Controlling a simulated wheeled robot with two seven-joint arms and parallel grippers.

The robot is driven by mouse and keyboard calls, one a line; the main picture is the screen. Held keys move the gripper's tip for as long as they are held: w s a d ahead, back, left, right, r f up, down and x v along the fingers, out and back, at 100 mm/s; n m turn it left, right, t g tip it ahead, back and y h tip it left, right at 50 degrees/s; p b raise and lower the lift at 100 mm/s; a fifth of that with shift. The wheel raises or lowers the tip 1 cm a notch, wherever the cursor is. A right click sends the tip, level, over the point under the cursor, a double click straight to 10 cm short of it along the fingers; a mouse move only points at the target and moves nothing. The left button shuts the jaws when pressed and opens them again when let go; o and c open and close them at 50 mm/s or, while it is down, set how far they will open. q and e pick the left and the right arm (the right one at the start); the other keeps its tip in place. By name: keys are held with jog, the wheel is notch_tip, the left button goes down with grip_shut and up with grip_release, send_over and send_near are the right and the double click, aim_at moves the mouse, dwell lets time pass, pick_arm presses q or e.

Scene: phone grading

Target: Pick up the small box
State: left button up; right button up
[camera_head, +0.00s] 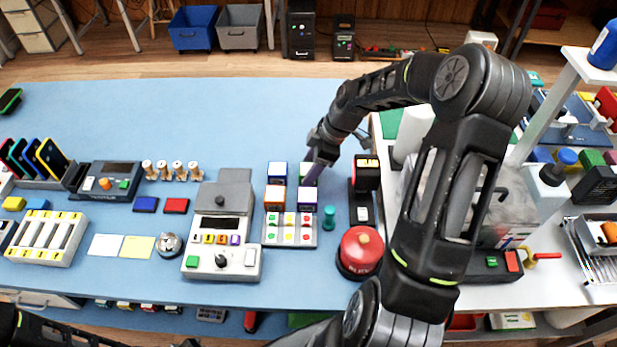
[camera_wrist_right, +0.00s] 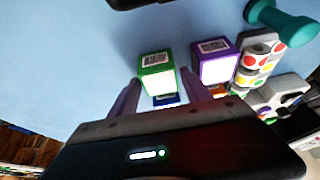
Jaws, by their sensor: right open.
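Small boxes with white labelled tops stand in a cluster on the blue table: a blue box (camera_head: 277,170), an orange box (camera_head: 275,199), a purple box (camera_head: 308,200) and a green box mostly hidden behind my right gripper (camera_head: 312,167). In the right wrist view, the green box (camera_wrist_right: 157,75) sits between and just beyond the fingertips of my open right gripper (camera_wrist_right: 161,80). The purple box (camera_wrist_right: 214,60) is just right of the right finger there. I cannot tell whether a finger touches either box. My left gripper is out of view.
A panel with coloured dots (camera_head: 290,231) lies in front of the boxes. A teal dumbbell-shaped piece (camera_head: 329,217) and a red button (camera_head: 361,250) stand to its right. A grey device (camera_head: 222,228) is to the left.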

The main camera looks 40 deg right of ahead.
jog(key=shift+w+a+f, duration=0.15)
jog(key=shift+a+f, duration=0.05)
jog(key=shift+f, duration=0.35)
jog(key=shift+c, duration=0.4)
jog(key=c, duration=1.1)
